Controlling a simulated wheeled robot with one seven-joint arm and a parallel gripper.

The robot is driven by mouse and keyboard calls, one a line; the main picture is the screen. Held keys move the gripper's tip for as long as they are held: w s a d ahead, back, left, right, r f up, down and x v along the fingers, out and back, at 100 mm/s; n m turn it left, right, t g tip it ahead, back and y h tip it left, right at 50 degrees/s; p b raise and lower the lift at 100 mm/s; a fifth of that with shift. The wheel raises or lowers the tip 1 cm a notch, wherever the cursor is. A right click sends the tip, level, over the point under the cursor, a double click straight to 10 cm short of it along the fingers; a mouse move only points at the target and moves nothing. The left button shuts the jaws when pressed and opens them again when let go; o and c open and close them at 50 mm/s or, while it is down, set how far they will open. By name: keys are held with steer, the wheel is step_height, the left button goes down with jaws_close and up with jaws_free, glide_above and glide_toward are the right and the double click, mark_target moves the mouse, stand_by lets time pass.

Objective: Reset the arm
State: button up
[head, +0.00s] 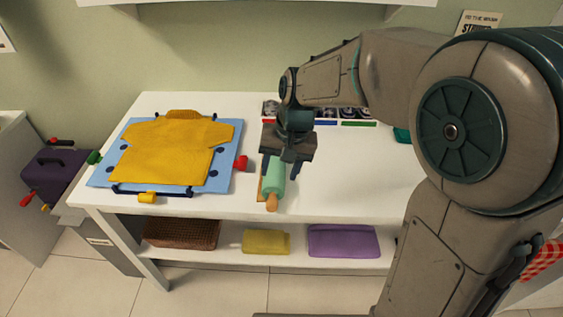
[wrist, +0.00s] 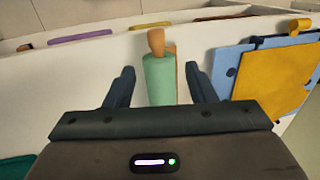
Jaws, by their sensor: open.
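My gripper (head: 284,162) hangs at the end of my arm above the white table (head: 340,185), pointing down. In the wrist view my gripper (wrist: 160,88) is open, with its two dark fingers apart. A green rolling pin with an orange-brown handle (head: 275,182) lies on the table just below the gripper. In the wrist view the rolling pin (wrist: 159,78) shows between the fingers, and I cannot tell how far below them it lies. Part of it is hidden by the gripper.
A yellow shirt (head: 165,148) lies on a blue folding board (head: 230,165) at the left of the table. A tray of small items (head: 345,114) stands at the back. The lower shelf holds a brown basket (head: 182,233), a yellow cloth (head: 266,242) and a purple cloth (head: 343,241).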

steer(key=shift+d+r, duration=0.15)
steer(key=shift+r, duration=0.55)
steer(key=s+d+r+t+h+p, duration=0.1)
steer(key=s+d+r+t+h, duration=0.1)
steer(key=s+d, duration=1.1)
steer(key=d+r, duration=0.1)
steer(key=d, duration=0.2)
steer(key=shift+d+t, duration=0.3)
steer(key=shift+t, duration=0.1)
stand_by(0.6)
